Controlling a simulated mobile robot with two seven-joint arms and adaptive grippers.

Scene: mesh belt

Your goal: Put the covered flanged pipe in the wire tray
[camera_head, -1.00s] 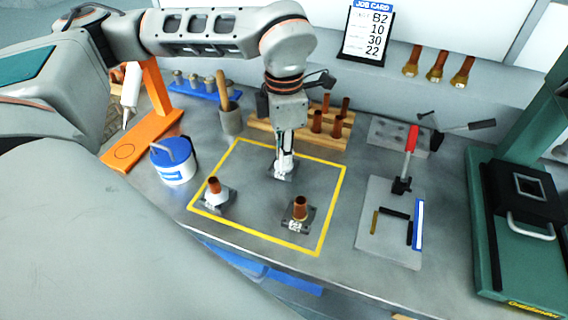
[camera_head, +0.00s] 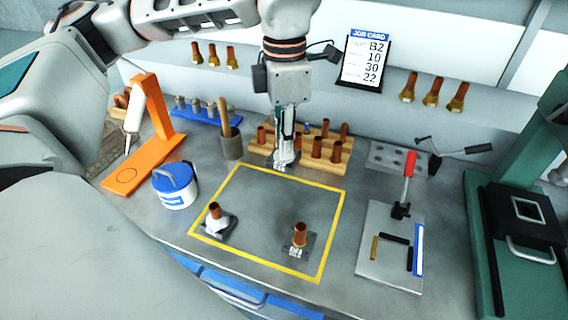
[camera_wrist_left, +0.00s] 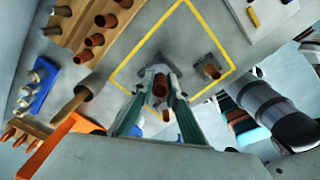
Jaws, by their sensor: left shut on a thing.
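My left gripper (camera_head: 286,146) is shut on a flanged pipe (camera_head: 282,163), held above the bench near the back of the yellow outline. In the left wrist view, the pipe's copper end (camera_wrist_left: 159,86) shows between the fingers (camera_wrist_left: 158,96); they hide much of its body, so I cannot tell how it is covered. Another flanged pipe (camera_head: 214,218), whitish around its base, stands upright at the outline's left. A bare copper flanged pipe (camera_head: 299,236) with a marked plate stands upright at front right. My right gripper is not in view.
A wooden rack (camera_head: 340,152) of copper pipes stands behind the gripper. A blue-lidded tub (camera_head: 176,190), a grey cup (camera_head: 231,145) and an orange stand (camera_head: 155,160) are at left. A grey fixture (camera_head: 388,262) stands right. The yellow outline's middle is clear.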

